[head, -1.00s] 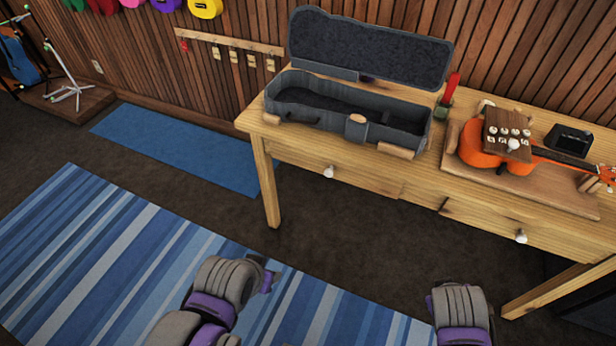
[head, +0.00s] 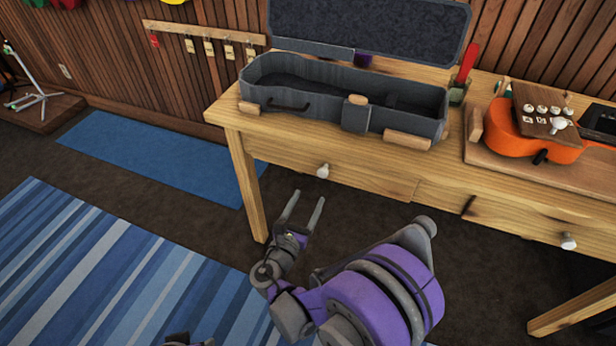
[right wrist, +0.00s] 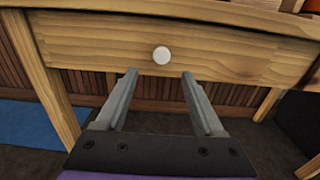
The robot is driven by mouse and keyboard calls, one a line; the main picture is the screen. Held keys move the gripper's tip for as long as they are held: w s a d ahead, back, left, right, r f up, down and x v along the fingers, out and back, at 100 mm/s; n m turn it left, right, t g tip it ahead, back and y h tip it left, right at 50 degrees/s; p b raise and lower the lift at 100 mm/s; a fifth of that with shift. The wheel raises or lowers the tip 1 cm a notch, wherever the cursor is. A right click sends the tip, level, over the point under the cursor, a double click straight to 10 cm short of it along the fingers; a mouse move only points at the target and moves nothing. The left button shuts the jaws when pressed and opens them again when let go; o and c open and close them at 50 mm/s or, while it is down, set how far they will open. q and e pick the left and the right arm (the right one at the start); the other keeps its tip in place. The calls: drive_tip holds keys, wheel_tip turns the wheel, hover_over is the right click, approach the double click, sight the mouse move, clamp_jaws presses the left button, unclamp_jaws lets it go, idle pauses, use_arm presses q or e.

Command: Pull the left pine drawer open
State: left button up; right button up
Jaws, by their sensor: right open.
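The left pine drawer (head: 345,172) is shut in the front of the pine table, with a round white knob (head: 323,171) at its middle. My right gripper (head: 305,197) is open and empty, in front of the drawer and a little below the knob, its fingers pointing toward it. In the right wrist view the drawer front (right wrist: 100,45) spans the top, and the knob (right wrist: 161,55) lies ahead between the lines of the two open fingers (right wrist: 158,75), apart from them.
On the table (head: 225,112) stand an open grey instrument case (head: 290,112) and an orange ukulele (head: 510,140) on a wooden board. A second drawer with a white knob (head: 568,241) is to the right. Striped (head: 90,265) and blue (head: 150,160) rugs lie on the floor.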

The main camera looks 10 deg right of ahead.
sight(322, 174)
drive_tip(key=b+x, duration=0.1)
drive_tip(key=x, duration=0.9)
drive_tip(key=shift+d, duration=0.2)
clamp_jaws()
idle(1.0)
